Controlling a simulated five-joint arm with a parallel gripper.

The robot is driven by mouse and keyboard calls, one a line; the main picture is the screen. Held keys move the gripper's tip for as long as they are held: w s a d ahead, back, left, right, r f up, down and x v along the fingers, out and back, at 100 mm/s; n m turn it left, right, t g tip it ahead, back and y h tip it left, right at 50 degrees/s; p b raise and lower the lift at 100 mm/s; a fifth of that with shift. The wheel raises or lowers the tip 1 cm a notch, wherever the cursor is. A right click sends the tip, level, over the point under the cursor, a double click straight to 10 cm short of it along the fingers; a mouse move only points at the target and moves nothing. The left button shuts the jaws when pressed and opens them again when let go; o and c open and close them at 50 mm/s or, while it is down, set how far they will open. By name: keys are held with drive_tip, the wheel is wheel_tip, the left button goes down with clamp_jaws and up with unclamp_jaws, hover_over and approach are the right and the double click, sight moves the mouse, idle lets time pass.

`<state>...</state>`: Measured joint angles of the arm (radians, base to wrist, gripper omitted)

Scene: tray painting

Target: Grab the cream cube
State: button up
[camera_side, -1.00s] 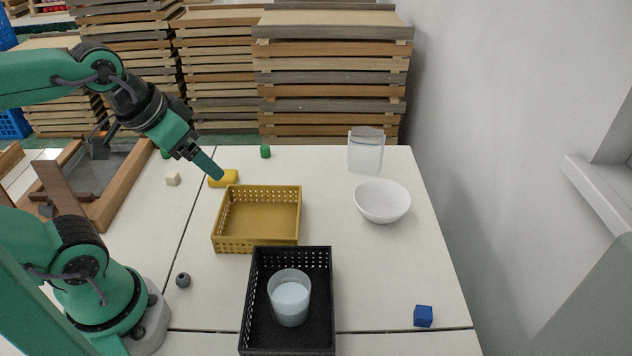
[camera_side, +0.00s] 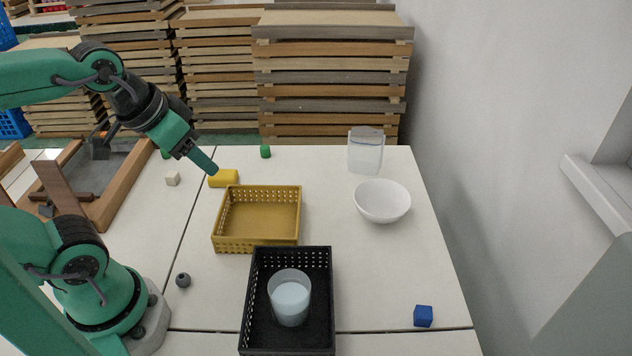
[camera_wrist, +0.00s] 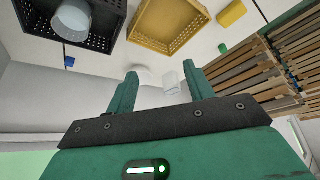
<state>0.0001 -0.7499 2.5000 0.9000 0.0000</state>
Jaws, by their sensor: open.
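The cream cube (camera_side: 172,179) sits on the white table at the left, left of the yellow block (camera_side: 223,178) in the side view. My gripper (camera_side: 212,170) is in the air near the yellow block, to the right of the cream cube and apart from it. In the wrist view my gripper (camera_wrist: 161,80) shows two spread green fingers with nothing held between them. I cannot make out the cream cube in the wrist view.
A yellow basket (camera_side: 256,246) and a black basket (camera_side: 242,318) holding a cup (camera_side: 290,300) stand mid-table. A white bowl (camera_side: 382,202), clear container (camera_side: 366,152), green piece (camera_side: 265,152), blue cube (camera_side: 423,316) and grey ball (camera_side: 183,280) also stand there.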

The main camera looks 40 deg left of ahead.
drive_tip(key=n+g, duration=0.6)
drive_tip(key=n, duration=0.1)
hover_over(170, 175)
drive_tip(key=f, duration=1.5)
drive_tip(key=shift+w+d+f, duration=0.15)
drive_tip(key=shift+w+d, duration=0.05)
drive_tip(key=shift+s+a+f+n, duration=0.15)
drive_tip(key=shift+a+f+n, duration=0.05)
drive_tip(key=shift+a+n, duration=0.1)
drive_tip(key=shift+f, duration=3.9)
drive_tip(key=shift+c, duration=0.2)
drive_tip(key=c, duration=1)
